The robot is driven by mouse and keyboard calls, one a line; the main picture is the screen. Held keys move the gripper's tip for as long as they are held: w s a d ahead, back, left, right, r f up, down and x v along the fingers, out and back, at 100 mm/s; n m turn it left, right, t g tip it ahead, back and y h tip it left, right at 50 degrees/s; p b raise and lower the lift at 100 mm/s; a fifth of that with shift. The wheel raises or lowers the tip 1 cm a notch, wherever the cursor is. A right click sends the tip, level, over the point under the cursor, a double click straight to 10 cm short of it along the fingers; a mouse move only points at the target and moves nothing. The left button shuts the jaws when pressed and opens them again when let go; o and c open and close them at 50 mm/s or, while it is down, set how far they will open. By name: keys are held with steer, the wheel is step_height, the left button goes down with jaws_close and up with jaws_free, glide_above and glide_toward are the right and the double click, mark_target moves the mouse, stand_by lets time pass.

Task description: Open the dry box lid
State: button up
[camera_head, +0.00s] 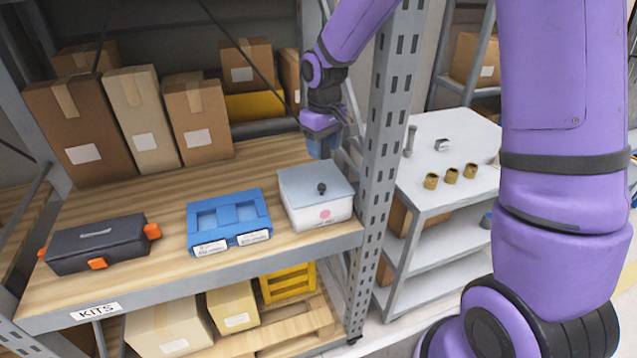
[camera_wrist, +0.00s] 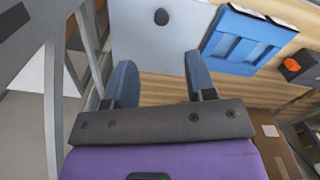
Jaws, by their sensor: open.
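The dry box (camera_head: 322,214) is a white box with a pink round mark on its front, standing at the right end of the wooden shelf. Its pale grey-blue lid (camera_head: 303,180) is closed and has a small dark knob (camera_head: 322,188). My gripper (camera_head: 323,147) is above and behind the box's back edge, pointing down and apart from the knob. In the wrist view, my gripper's two blue fingers (camera_wrist: 161,72) are spread with nothing between them. The lid (camera_wrist: 135,40) and knob (camera_wrist: 161,17) appear beyond the fingertips.
A metal rack post (camera_head: 382,140) stands close to the right of the box. A blue case (camera_head: 229,219) lies to its left, with a black toolbox (camera_head: 100,243) farther left. Cardboard boxes (camera_head: 198,122) stand behind. A grey cart (camera_head: 455,190) is beyond the post.

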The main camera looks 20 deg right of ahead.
mark_target(322, 185)
step_height(322, 185, down, 11)
steer(key=shift+w+a+f, duration=0.1)
steer(key=shift+w+f, duration=0.05)
steer(key=shift+f, duration=0.05)
stand_by(0.4)
jaws_close()
